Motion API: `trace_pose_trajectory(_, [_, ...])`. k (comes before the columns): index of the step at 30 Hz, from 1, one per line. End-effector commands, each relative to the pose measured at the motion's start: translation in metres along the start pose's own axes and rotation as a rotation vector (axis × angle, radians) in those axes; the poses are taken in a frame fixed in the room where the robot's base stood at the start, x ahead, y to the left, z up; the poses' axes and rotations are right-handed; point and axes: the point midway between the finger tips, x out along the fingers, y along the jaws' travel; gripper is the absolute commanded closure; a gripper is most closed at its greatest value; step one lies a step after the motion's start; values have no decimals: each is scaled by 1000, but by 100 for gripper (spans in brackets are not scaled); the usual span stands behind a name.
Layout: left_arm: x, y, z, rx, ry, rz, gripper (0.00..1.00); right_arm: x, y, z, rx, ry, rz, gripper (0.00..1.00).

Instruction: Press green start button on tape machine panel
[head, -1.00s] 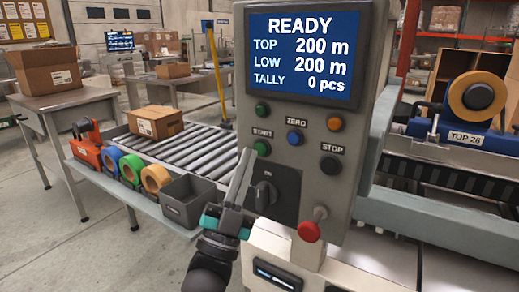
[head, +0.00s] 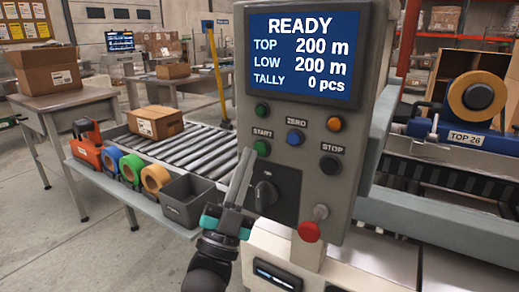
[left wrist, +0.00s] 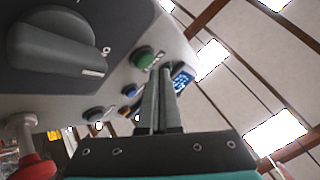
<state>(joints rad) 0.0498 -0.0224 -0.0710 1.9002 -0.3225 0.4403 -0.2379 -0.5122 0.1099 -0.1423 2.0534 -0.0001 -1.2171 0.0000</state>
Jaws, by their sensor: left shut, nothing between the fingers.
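The grey tape machine panel (head: 318,190) stands upright in the middle of the head view. Its green start button (head: 262,148) sits under the START label, at the panel's left edge. The button also shows in the left wrist view (left wrist: 143,55), just up and left of the fingertips. My left gripper (head: 247,153) is shut and empty, fingers pointing up at the panel. Its tips (left wrist: 160,70) are close beside the button; I cannot tell whether they touch it. The screen (head: 304,55) reads READY, with tally 0 pcs. My right gripper is not in view.
Close by on the panel are another green button (head: 262,110), a blue button (head: 295,137), the black STOP button (head: 331,165), a black rotary knob (head: 265,192) and a red knob (head: 309,232). A grey bin (head: 188,200) and tape rolls stand left, beside the roller conveyor (head: 190,147).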

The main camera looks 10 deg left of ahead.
Motion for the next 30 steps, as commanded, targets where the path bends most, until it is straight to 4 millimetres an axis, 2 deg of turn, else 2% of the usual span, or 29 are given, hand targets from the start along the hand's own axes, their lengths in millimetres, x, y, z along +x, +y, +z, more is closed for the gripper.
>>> trace_pose_trajectory(30, [6, 5, 4, 0, 0, 0, 100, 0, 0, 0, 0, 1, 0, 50])
